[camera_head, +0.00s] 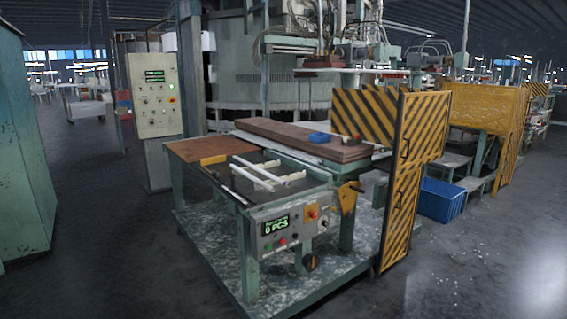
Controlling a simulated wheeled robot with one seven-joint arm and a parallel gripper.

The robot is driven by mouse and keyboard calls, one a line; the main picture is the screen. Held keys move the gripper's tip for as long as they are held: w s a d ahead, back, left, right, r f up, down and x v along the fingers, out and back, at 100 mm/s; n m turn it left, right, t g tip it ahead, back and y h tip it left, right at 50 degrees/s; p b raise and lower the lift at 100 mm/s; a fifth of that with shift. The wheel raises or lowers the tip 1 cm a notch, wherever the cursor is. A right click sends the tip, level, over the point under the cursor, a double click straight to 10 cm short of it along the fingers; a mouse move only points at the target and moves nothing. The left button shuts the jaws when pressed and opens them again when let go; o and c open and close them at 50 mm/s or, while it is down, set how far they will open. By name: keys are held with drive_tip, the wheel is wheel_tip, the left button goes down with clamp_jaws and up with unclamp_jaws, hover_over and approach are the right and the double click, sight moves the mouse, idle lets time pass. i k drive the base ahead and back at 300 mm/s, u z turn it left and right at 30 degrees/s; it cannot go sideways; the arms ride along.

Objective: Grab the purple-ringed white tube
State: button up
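Several white tubes lie on the dark top of a green-framed machine table (218,182) near the middle of the view. One long white tube (258,172) runs slantwise across the top. A second white piece (290,178) lies across it towards the right, and another white tube (243,177) lies to the left. They are too small for me to make out a purple ring on any of them. My gripper is not in view.
A panel with knobs and a "0 PCS" display (291,223) faces the front of the table. A yellow-black striped gate (404,190) stands at its right, with a blue crate (442,199) beyond. A green cabinet (22,150) stands at far left. Floor in front is open.

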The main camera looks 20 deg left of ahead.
sight(278, 180)
drive_tip(key=i, duration=1.5)
drive_tip(key=u, duration=1.2)
drive_tip(key=i, duration=2)
drive_tip(key=u, duration=0.25)
